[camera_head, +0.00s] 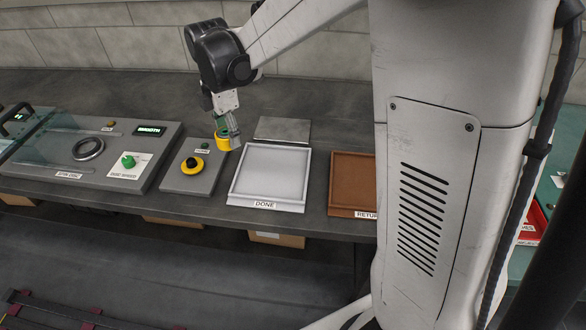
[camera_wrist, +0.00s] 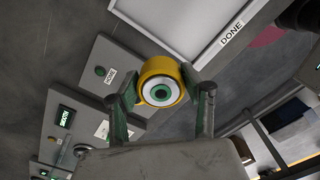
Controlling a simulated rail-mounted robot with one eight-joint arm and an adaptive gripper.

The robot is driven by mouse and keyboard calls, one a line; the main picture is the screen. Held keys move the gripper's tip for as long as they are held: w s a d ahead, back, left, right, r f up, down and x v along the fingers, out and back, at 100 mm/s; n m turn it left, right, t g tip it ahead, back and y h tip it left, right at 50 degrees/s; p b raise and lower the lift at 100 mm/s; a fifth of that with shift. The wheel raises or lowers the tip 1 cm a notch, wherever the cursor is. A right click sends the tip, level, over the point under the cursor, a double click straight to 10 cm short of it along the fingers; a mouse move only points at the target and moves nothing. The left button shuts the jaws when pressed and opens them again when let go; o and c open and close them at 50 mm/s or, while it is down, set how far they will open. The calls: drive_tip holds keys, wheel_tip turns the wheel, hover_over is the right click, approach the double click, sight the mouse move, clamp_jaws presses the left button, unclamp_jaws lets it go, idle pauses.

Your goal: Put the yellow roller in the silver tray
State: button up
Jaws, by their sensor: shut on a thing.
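My gripper (camera_head: 227,128) is shut on the yellow roller (camera_head: 222,141), above the bench just left of the silver tray. In the wrist view the roller (camera_wrist: 176,72) sits between the two fingers of the gripper (camera_wrist: 164,86), its round end with a white ring and green centre facing the camera. The silver tray (camera_head: 267,203), labelled DONE, is empty and lies to the right of the roller. Part of the tray (camera_wrist: 187,54) also shows at the top of the wrist view.
A grey box with a black and yellow button (camera_head: 192,165) stands left of the tray. A control panel (camera_head: 90,150) with a ring and green knob is further left. A brown tray (camera_head: 352,182) is right of the silver tray. A flat metal plate (camera_head: 283,130) lies behind it.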

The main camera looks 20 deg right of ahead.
hover_over(274, 171)
wheel_tip(274, 171, down, 7)
drive_tip(key=shift+d+r+b, duration=0.1)
drive_tip(key=shift+b, duration=0.35)
drive_tip(key=shift+f+b, duration=0.3)
drive_tip(key=shift+f, duration=1.65)
drive_tip(key=shift+f, duration=0.1)
drive_tip(key=shift+f, duration=0.15)
drive_tip(key=o, duration=1.4)
drive_tip(key=shift+c, duration=0.2)
